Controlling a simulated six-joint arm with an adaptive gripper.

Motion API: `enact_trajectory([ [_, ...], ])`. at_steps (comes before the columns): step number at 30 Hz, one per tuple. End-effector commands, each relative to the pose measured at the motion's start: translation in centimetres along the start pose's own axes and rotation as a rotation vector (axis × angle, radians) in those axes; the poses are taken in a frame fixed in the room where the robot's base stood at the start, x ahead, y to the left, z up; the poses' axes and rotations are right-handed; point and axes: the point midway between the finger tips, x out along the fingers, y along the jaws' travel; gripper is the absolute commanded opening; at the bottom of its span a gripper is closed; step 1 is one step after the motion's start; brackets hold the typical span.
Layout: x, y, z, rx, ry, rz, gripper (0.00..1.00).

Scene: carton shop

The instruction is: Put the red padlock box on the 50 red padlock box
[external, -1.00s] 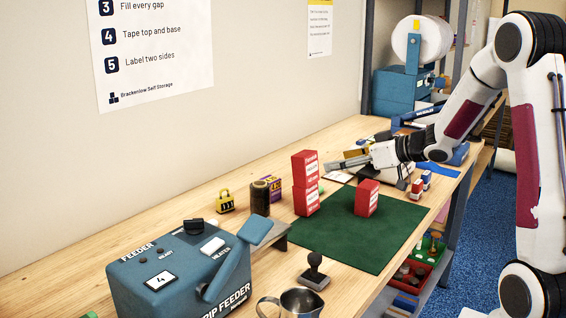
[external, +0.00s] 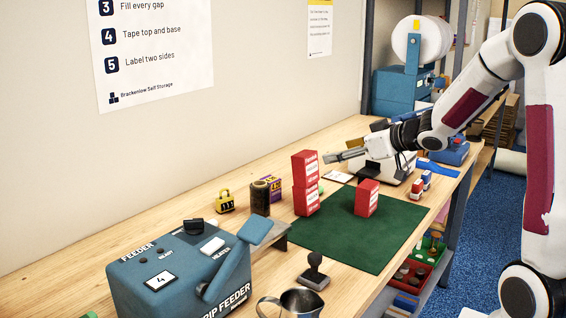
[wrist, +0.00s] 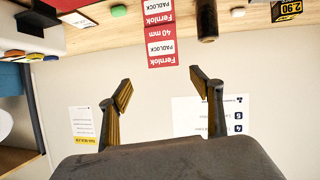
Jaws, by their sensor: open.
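Two red padlock boxes stand stacked at the left side of the green mat (external: 340,250). The upper red box (external: 305,166) rests on the lower red box (external: 306,201). In the upside-down wrist view the upper box (wrist: 160,49) reads "40 mm" and lies beyond my fingertips; the lower box (wrist: 159,14) is partly cut off. Another red padlock box (external: 367,198) stands alone on the mat, to the right; its size print is too small to read. My gripper (external: 333,157) is open and empty, near the height of the upper box, to its right in the external view.
A dark cylinder (external: 260,198), a purple and yellow box (external: 271,188) and a yellow padlock-like item (external: 225,201) stand left of the stack. A blue strip feeder (external: 180,270), a hand stamp (external: 315,270) and a metal jug (external: 295,303) are in front. The front mat is clear.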

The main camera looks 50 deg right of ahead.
Motion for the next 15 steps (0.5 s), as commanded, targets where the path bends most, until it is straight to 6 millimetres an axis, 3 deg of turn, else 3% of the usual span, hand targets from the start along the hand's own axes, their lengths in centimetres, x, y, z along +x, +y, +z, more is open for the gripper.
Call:
enact_trajectory([
  [7,-3.5,-1.7,-2.0,-0.032,-0.063,0.110,0.65],
  [15,-8.3,-4.3,-2.1,-0.027,-0.156,0.180,0.65],
])
